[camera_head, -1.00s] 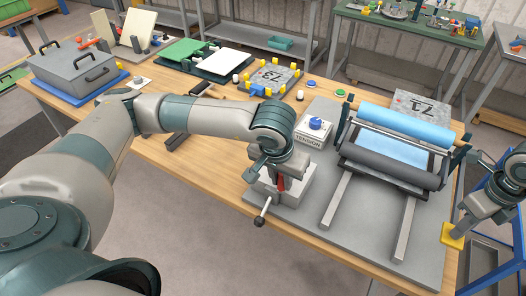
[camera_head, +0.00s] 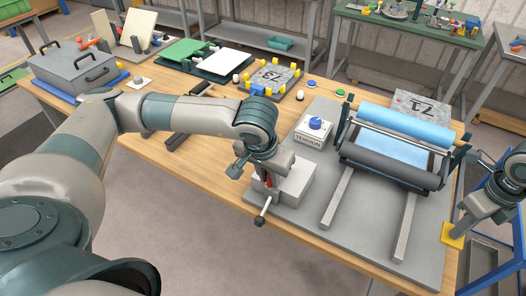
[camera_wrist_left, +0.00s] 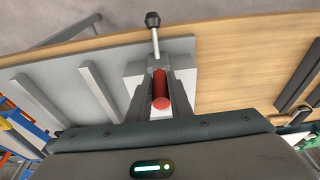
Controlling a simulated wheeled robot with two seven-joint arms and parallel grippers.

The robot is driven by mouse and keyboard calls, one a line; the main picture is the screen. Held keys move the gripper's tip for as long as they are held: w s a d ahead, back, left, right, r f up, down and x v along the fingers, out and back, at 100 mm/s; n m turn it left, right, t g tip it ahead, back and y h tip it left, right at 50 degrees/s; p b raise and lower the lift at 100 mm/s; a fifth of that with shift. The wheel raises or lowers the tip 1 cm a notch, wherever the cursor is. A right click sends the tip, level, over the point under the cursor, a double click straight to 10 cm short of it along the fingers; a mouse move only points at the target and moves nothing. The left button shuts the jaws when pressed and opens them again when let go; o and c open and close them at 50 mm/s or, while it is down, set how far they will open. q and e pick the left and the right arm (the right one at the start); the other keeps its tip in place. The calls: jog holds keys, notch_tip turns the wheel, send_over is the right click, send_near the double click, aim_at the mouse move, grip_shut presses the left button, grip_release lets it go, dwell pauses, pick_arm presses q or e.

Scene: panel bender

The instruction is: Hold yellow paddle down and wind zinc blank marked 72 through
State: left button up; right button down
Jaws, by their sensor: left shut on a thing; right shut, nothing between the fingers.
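My left gripper (camera_head: 262,172) is shut on a red crank handle (camera_wrist_left: 160,88) above a grey block at the front of the machine plate. The red handle partly shows in the head view (camera_head: 268,182). A yellow paddle (camera_head: 452,235) is at the plate's front right corner. My right gripper (camera_head: 462,222) is shut and empty, its tips down at the paddle; I cannot tell whether they touch it. A blank marked 71 (camera_head: 424,103) lies behind the rollers. A plate marked 73 (camera_head: 271,76) sits among yellow posts. I can read no 72 on anything.
The rollers, blue (camera_head: 405,119) and dark grey (camera_head: 390,165), stand between side frames. Two grey rails (camera_head: 338,198) run forward from them. A TENSION box (camera_head: 313,132) with a blue knob stands left of them. A black-knobbed lever (camera_head: 262,218) sticks out in front of the block.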

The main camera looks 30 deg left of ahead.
pick_arm(q)
jog(key=shift+a, duration=0.1)
pick_arm(e)
jog(key=shift+s+f, duration=0.1)
jog(key=shift+f, duration=0.15)
pick_arm(q)
jog(key=a, duration=0.3)
jog(key=shift+w, duration=0.4)
jog(key=o, duration=0.8)
jog(key=shift+r, duration=0.1)
jog(key=shift+w+r+v, duration=0.1)
jog(key=shift+w+v, duration=0.2)
jog(key=shift+v, duration=0.95)
jog(key=shift+w+r+v, duration=0.1)
jog(key=shift+w+v, duration=0.2)
jog(key=shift+v, duration=0.95)
jog(key=shift+w+r+v, duration=0.1)
jog(key=shift+w+v, duration=0.2)
jog(key=shift+v, duration=1)
jog(key=shift+f, duration=0.1)
pick_arm(e)
jog(key=shift+r, duration=0.1)
